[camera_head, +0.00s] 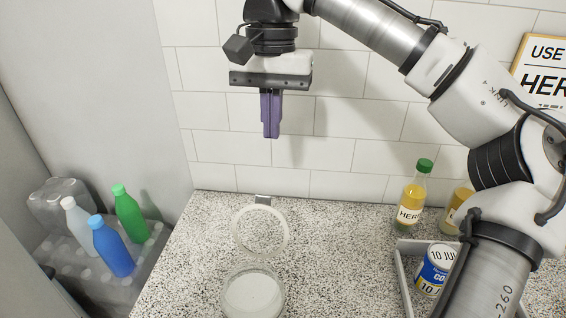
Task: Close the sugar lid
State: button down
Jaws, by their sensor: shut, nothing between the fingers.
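The sugar jar (253,293) is a round glass container with white contents, standing on the speckled counter at the bottom middle; its lower part is cut off by the frame. Its lid (237,231) is a clear ring-like disc with a pale rim, swung open on the far side of the jar, toward the wall. A small grey piece (263,199) shows at the lid's far edge. My gripper (271,136) points down with its purple fingers shut and empty. In the picture it is above the lid, apart from it, in front of the tiled wall.
A bottle with a green cap (411,205), a second bottle (459,210) and a blue-and-white can (436,268) by a grey holder (403,282) are at right. Several bottles stand on a crate (78,283) at left. The counter (340,260) is clear right of the jar.

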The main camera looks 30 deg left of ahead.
aim_at(262, 226)
jog(key=s+d+f+p, duration=0.1)
jog(key=s+f, duration=0.3)
jog(key=f, duration=0.4)
jog(key=shift+s+d+p, duration=0.25)
jog(key=shift+d+p, duration=0.1)
jog(key=shift+p, duration=0.2)
jog(key=shift+s, duration=0.1)
